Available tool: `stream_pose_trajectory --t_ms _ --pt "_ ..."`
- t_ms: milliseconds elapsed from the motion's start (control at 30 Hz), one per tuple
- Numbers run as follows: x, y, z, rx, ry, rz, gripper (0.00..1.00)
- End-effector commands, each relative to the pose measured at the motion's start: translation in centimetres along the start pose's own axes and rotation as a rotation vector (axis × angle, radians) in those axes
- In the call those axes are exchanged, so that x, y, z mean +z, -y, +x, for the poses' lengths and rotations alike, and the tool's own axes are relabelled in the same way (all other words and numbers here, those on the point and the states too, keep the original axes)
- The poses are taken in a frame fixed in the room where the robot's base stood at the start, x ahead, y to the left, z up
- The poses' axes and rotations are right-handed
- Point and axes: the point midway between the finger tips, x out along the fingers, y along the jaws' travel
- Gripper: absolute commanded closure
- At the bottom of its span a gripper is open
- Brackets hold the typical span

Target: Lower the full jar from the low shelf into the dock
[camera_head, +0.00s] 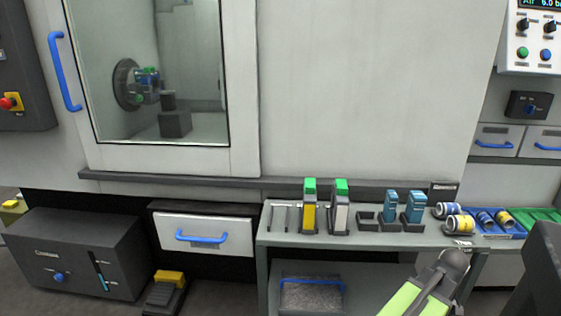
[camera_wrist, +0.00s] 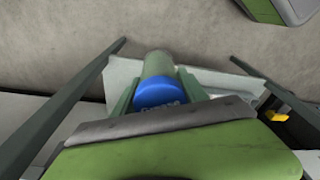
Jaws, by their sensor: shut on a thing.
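In the wrist view a jar (camera_wrist: 158,65) with a blue lid (camera_wrist: 160,94) stands between the two grey-green fingers of my gripper (camera_wrist: 158,90). The gripper is shut on it. Lettering on the lid is too small to read. A pale flat surface (camera_wrist: 218,82) lies behind or under the jar; I cannot tell whether they touch. How full the jar is cannot be seen. In the head view my green arm reaches down at the bottom right, and its gripper and the jar are hidden. I cannot make out the dock in either view.
Dark green bars flank the gripper in the wrist view (camera_wrist: 75,95). Floor (camera_wrist: 60,45) shows beyond.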

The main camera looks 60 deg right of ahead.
Motion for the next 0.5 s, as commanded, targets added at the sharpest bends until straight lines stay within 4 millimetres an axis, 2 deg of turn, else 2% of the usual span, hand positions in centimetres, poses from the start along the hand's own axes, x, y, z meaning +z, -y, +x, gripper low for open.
stream_pose_trajectory --t_ms 33,500 --pt "-0.5 0.0 -4.1 0.000 0.000 0.000 1.00" --pt "-2.7 0.0 -21.9 0.000 0.000 -0.001 1.00"
